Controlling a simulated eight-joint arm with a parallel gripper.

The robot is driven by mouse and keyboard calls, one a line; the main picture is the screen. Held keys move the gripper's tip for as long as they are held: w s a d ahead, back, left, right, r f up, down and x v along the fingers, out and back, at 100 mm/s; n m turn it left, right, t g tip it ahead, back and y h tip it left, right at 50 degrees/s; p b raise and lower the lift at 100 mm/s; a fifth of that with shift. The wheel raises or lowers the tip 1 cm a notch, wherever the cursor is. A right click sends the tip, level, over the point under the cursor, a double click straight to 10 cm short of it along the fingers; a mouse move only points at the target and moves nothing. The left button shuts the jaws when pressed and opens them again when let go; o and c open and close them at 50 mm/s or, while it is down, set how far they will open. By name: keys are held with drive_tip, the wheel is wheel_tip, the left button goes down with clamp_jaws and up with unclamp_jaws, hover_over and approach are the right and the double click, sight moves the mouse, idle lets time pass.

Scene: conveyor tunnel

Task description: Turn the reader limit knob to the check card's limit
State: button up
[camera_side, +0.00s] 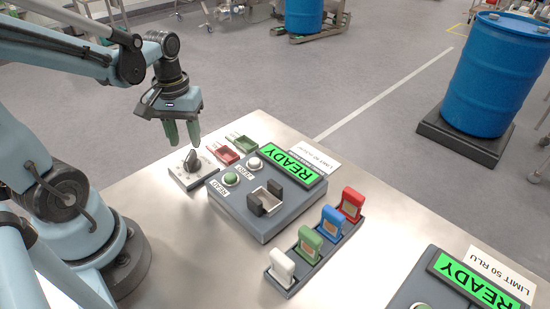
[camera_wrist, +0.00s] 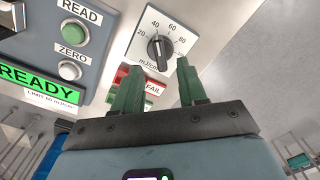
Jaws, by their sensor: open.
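The limit knob (camera_side: 191,160) is a black knob on a light plate at the left of the grey reader (camera_side: 243,208). In the wrist view the knob (camera_wrist: 160,46) sits on a white dial marked 20, 40, 60, 80; its white pointer line is roughly upward, near 40 to 60. My gripper (camera_side: 182,138) has two green fingers, open and empty, above the knob and apart from it. In the wrist view the gripper (camera_wrist: 159,68) has its fingertips either side of the knob's near end.
A red FAIL tray (camera_side: 226,155) and a green tray (camera_side: 243,143) sit beside the knob plate. A rack (camera_side: 316,255) holds white, green, blue and red pieces. A second reader (camera_side: 430,290) with a "LIMIT 50 RLU" card (camera_side: 499,274) stands at lower right. Bare table lies between.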

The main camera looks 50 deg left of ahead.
sight(189, 156)
drive_tip(key=shift+f, duration=2.5)
clamp_jaws()
